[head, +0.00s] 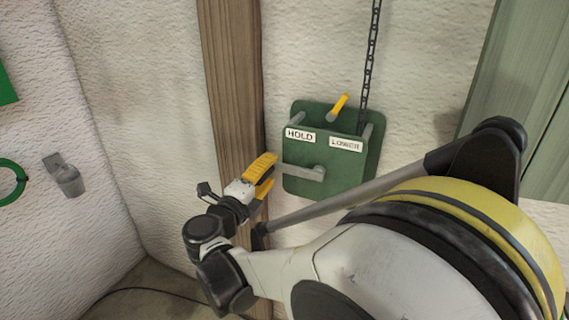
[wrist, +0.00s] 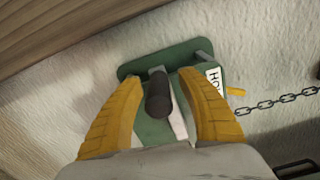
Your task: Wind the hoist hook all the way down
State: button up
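The green hoist box (head: 335,178) is fixed to the wall, with HOLD (head: 299,135) and LOWER (head: 346,144) labels. A yellow-tipped lever (head: 338,106) sticks up above the labels. A grey crank arm (head: 303,172) reaches left from the box front. My gripper (head: 271,171) is at the crank's left end. In the wrist view my gripper (wrist: 160,82) is open, and the crank's dark round grip (wrist: 158,97) lies between its yellow fingers, with gaps on both sides. How deep it sits between them I cannot tell. The hook is out of view.
A chain (head: 369,65) runs up from the box. A wooden post (head: 234,90) stands just left of it, behind my gripper. A green panel (head: 525,90) is at the right. A grey wall fitting (head: 66,178) and green ring (head: 12,180) are far left.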

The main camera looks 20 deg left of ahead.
jog(key=shift+s, duration=0.1)
jog(key=s+a, duration=0.1)
jog(key=s, duration=1.1)
jog(key=shift+w, duration=0.1)
